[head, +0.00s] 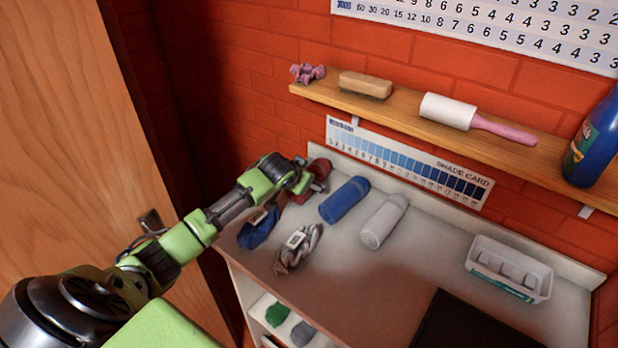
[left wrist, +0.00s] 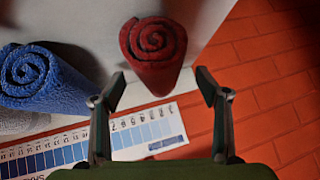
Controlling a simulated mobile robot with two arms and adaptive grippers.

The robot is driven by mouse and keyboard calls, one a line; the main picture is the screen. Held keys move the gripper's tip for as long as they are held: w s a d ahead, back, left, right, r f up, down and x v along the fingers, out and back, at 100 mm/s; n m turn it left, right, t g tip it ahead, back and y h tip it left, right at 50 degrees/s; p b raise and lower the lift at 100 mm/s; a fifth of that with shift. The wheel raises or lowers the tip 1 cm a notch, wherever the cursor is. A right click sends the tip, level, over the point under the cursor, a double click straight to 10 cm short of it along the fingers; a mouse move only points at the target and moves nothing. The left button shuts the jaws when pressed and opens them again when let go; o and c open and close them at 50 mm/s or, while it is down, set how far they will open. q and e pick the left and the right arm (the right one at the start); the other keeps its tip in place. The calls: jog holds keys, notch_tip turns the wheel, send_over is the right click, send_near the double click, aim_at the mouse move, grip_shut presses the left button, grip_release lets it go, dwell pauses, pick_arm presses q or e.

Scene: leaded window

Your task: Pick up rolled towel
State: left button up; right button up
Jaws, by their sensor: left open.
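Several rolled towels lie on the white counter (head: 365,285). A dark red rolled towel (head: 320,172) lies at the back left, partly hidden by my left gripper (head: 301,180). A blue rolled towel (head: 345,199) and a white one (head: 383,221) lie to its right. In the left wrist view, my left gripper (left wrist: 160,90) is open and empty. The red towel (left wrist: 152,45) shows its spiral end just beyond and between the fingertips, and the blue towel (left wrist: 40,78) is to the left. My right gripper is not in view.
A blue bundle (head: 259,229) and a grey bundle (head: 298,250), both tagged, lie below my arm. A white basket (head: 509,268) stands at right. The wall shelf (head: 410,112) above holds a brush (head: 365,85), a pink-handled roller (head: 450,111) and a blue bottle (head: 597,142).

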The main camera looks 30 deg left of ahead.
pick_arm(q)
jog(key=shift+x, duration=1.15)
jog(key=c, duration=1.2)
jog(key=shift+c, duration=0.2)
jog(key=shift+r, duration=0.2)
